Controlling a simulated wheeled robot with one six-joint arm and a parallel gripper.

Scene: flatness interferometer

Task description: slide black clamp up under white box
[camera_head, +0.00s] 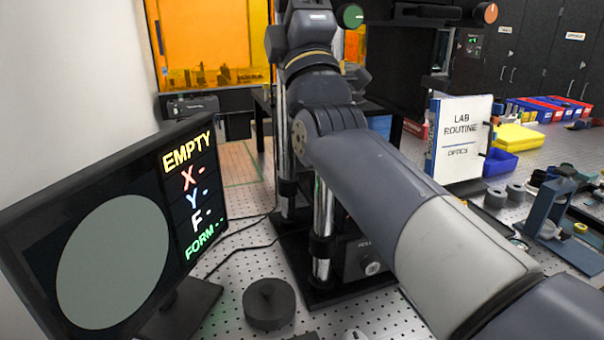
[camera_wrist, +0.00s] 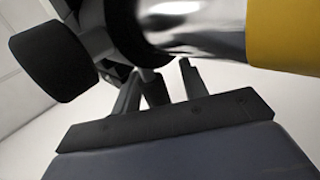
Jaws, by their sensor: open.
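In the wrist view my gripper (camera_wrist: 158,82) points at a bright metal post (camera_wrist: 195,22) with a black clamp (camera_wrist: 122,30) around it. The fingers are apart, and their tips are just below the clamp. I cannot tell whether they touch it. A round black knob (camera_wrist: 53,62) sticks out left of the clamp, and a yellow sleeve (camera_wrist: 284,34) surrounds the post at right. In the head view my arm covers the stand's middle and the gripper cannot be made out. I cannot identify the white box in either view.
At left a monitor (camera_head: 190,185) reads EMPTY. The stand's chrome posts (camera_head: 323,215) rise from a black base (camera_head: 330,285). A black round weight (camera_head: 269,302) lies in front. A LAB ROUTINE board (camera_head: 461,140), colored bins (camera_head: 500,163) and a blue fixture (camera_head: 545,215) are at right.

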